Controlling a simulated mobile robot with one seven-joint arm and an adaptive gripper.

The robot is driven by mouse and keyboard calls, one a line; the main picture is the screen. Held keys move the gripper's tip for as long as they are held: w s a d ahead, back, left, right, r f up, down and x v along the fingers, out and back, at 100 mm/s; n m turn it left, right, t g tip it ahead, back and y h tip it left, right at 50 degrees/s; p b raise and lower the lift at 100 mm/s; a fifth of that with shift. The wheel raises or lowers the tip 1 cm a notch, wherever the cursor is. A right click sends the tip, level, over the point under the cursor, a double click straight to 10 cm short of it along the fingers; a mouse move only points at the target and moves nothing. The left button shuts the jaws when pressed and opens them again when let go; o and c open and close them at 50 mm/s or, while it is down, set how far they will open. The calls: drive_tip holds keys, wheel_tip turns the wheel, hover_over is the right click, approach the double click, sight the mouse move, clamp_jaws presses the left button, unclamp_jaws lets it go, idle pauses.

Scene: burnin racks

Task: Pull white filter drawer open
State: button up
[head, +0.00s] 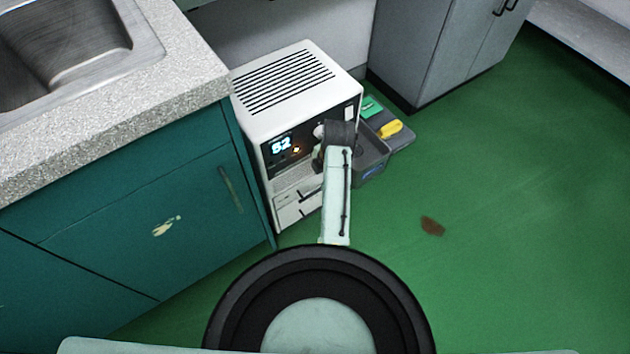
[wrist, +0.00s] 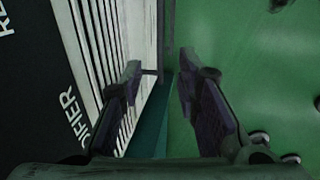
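A white dehumidifier (head: 285,115) stands on the floor beside the teal cabinet, with a lit display reading 52. Low on its front, below the grille, is the white filter drawer (head: 292,209) with dark slots or handles; it looks flush, though my arm covers part of that front. My gripper (wrist: 160,72) is open, its two dark fingers apart, with no object clearly held between them. In the wrist view the left finger overlaps the white slatted front (wrist: 108,40), and the right finger is over green floor. In the head view my arm mostly hides the fingers.
A grey bin (head: 372,165) sits close to the dehumidifier's right, with a tray holding yellow (head: 390,129) and green (head: 371,106) items behind. The teal cabinet (head: 150,205) borders the left. A grey cabinet (head: 430,50) stands behind. The green floor at right is open, with a brown stain.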

drive_tip(key=f, duration=0.3)
drive_tip(key=w+f, duration=0.1)
drive_tip(key=f, duration=0.2)
drive_tip(key=a+f, duration=0.1)
drive_tip(key=f, duration=0.3)
drive_tip(key=shift+w, duration=0.25)
clamp_jaws()
idle(0.4)
